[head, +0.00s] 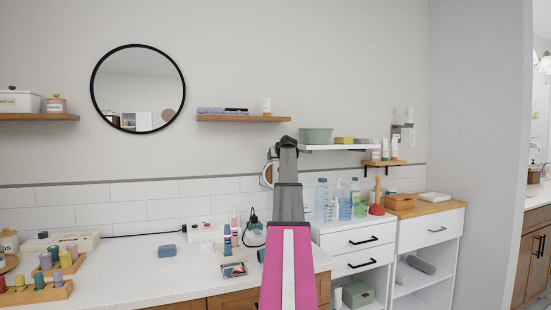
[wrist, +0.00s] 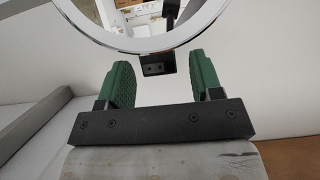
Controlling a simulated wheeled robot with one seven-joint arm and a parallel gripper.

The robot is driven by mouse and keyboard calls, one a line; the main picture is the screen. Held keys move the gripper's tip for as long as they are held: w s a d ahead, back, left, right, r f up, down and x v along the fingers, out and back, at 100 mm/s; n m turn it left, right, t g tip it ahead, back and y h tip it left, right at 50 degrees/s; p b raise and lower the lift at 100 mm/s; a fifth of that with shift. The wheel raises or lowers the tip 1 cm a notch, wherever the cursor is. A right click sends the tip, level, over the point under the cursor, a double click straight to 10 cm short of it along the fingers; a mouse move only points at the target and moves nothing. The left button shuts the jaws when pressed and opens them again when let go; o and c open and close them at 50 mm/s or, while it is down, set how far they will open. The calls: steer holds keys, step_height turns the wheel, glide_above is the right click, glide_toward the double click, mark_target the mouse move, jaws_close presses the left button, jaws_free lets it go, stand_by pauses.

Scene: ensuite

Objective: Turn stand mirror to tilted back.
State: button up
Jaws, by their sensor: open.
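The round stand mirror (head: 268,174) is mostly hidden behind my arm in the head view, with only part of its rim showing at the left of the arm. In the wrist view the mirror's pale rim (wrist: 112,40) curves across the top, just beyond my gripper (wrist: 159,66). The gripper's green-padded fingers are open and apart. A small dark block (wrist: 155,66) shows below the rim, in the gap between the fingers; I cannot tell whether they touch it. The mirror's base and exact tilt are hidden.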

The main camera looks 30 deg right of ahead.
jaws_close()
steer(key=shift+w+d, duration=0.15)
steer(key=shift+w, duration=0.55)
jaws_free()
steer(key=shift+s, duration=0.1)
steer(key=v, duration=1)
steer(key=shift+s+r, duration=0.2)
steer(key=shift+s, duration=0.05)
